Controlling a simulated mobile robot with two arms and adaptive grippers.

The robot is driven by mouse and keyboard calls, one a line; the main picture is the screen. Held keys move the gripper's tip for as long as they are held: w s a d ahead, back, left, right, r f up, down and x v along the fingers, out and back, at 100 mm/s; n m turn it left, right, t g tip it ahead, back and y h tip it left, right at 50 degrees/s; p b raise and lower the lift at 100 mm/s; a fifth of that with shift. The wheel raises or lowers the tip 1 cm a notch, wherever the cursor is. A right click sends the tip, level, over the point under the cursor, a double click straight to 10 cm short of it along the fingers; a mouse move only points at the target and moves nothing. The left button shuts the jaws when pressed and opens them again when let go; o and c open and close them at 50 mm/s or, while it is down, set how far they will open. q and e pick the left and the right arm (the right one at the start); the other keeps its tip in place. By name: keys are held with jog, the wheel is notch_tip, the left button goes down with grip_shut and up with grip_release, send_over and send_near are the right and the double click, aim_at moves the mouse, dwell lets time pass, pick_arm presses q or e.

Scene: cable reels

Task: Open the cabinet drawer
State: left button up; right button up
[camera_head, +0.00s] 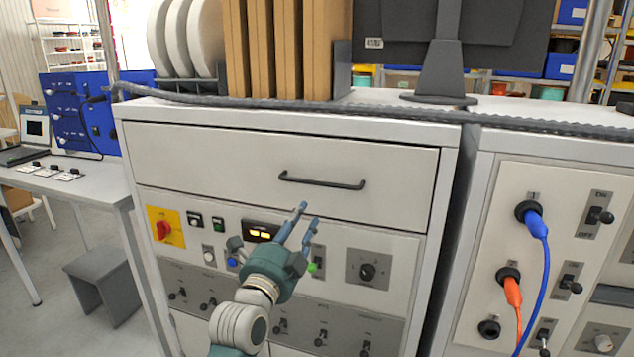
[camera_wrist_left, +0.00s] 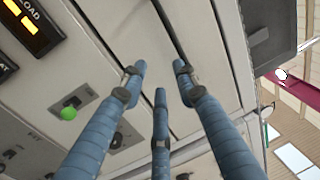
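The cabinet drawer (camera_head: 230,160) is a wide pale front panel at the top of the white cabinet. It looks shut, flush with the frame. Its dark bar handle (camera_head: 322,182) sits right of the panel's middle. My left gripper (camera_head: 304,214) is just below the handle, in front of the control panel, with its fingers pointing up; it appears apart from the handle. In the left wrist view its three blue fingers (camera_wrist_left: 160,74) are spread with nothing between them. The handle cannot be made out clearly there. My right gripper is not in view.
Below the drawer is a control panel with a red switch (camera_head: 164,230), a lit display (camera_head: 261,234) and knobs. Blue (camera_head: 541,260) and orange (camera_head: 513,292) cables hang from the cabinet at right. A monitor (camera_head: 446,40) stands on top. A grey stool (camera_head: 103,285) stands at left.

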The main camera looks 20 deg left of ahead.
aim_at(317, 184)
pick_arm(q)
jog(key=w+r+p, duration=0.1)
jog(key=w, duration=0.2)
jog(key=w+r+p, duration=0.1)
jog(key=w+r, duration=0.1)
jog(key=w, duration=0.1)
jog(key=w+r+p, duration=0.1)
jog(key=w+r, duration=0.1)
jog(key=w, duration=0.1)
jog(key=shift+w+d, duration=0.1)
jog(key=shift+d, duration=0.2)
jog(key=shift+w+f, duration=0.15)
jog(key=shift+w, duration=0.1)
grip_shut()
